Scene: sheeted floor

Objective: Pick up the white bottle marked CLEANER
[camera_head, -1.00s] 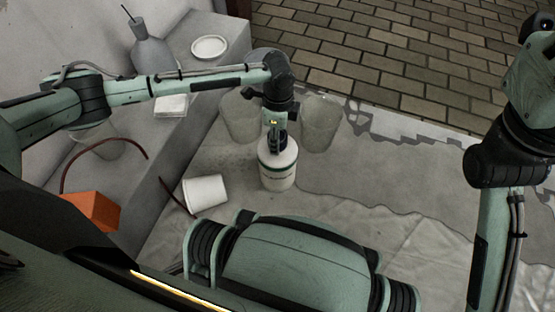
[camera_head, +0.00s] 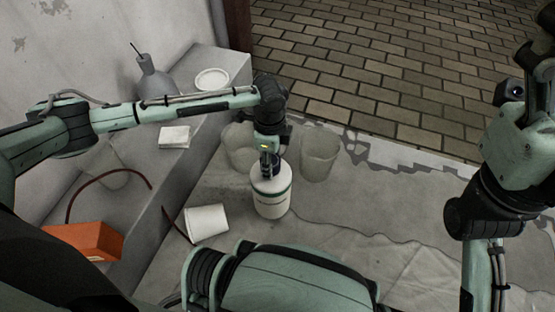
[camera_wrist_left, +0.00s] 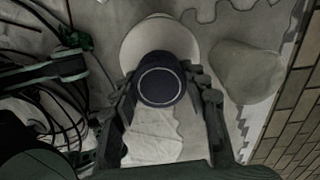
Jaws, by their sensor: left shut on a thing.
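The white bottle (camera_head: 271,197) with a green band and a dark cap (camera_wrist_left: 161,78) stands upright in the middle of the head view. Its lettering is too small to read. My left gripper (camera_head: 268,168) comes down on it from above and is shut on the dark cap. In the left wrist view, the fingers (camera_wrist_left: 160,86) lie on both sides of the cap, with the white bottle top (camera_wrist_left: 158,35) below. I cannot tell whether the base touches the sheeted floor. My right arm is at the right edge, but its gripper is not in view.
A white cup (camera_head: 207,221) lies tipped at the left. A ledge holds an orange block (camera_head: 88,240), a plate (camera_head: 211,79) and a grey bottle (camera_head: 155,80).

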